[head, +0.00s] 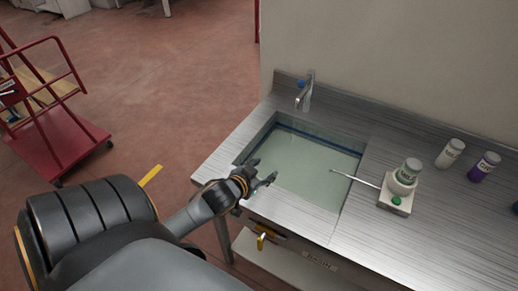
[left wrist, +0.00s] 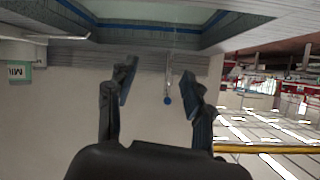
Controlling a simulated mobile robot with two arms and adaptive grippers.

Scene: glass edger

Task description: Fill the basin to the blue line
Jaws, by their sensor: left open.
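The basin (head: 251,150) is sunk in the steel counter and holds pale greenish water (head: 305,170). A blue line (head: 318,137) runs along its inner wall. The water surface lies close to that line; I cannot tell the exact gap. The tap (head: 305,92) stands at the basin's back edge. It also shows in the left wrist view, with a blue tip (left wrist: 167,100); I cannot tell whether water runs. My left gripper (head: 266,174) is open and empty at the basin's left front edge. Its spread fingers (left wrist: 160,90) show in the left wrist view. My right gripper is out of view.
A yellow handle (head: 261,241) is on the counter front near a "BASIN" label (head: 319,261). Right of the basin are a small stand (head: 396,203) with a bottle and rod, a white bottle (head: 450,153) and a purple bottle (head: 484,166). A red cart (head: 62,135) stands at left.

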